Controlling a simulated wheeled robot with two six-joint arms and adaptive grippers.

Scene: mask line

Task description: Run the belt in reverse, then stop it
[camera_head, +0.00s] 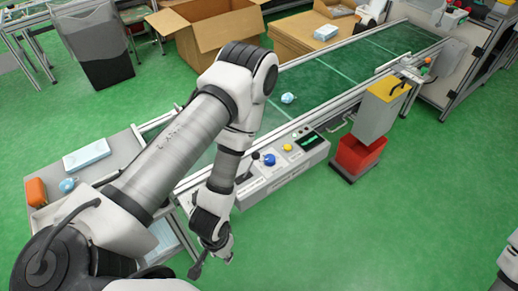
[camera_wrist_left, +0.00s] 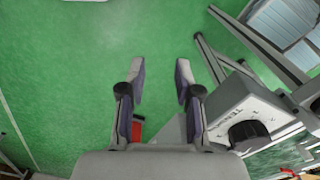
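The conveyor belt (camera_head: 345,75) is green and runs from the lower left to the upper right in the head view. Its control panel (camera_head: 285,165) sits on the near side, with a blue button (camera_head: 269,159), a yellow button (camera_head: 287,147) and a dark display (camera_head: 309,140). A dark lever or knob on its left end is partly hidden by my arm. My left gripper (camera_head: 214,255) hangs in front of the panel's left end. In the left wrist view its fingers (camera_wrist_left: 160,80) are apart and empty. A black knob (camera_wrist_left: 248,132) on a grey box stands to their right. My right gripper is out of view.
A light-blue item (camera_head: 288,98) lies on the belt. A tray (camera_head: 98,178) at left holds an orange case and blue items. Cardboard boxes (camera_head: 215,25) stand behind the belt. A red bin (camera_head: 358,155) stands right of the panel. The front floor is clear.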

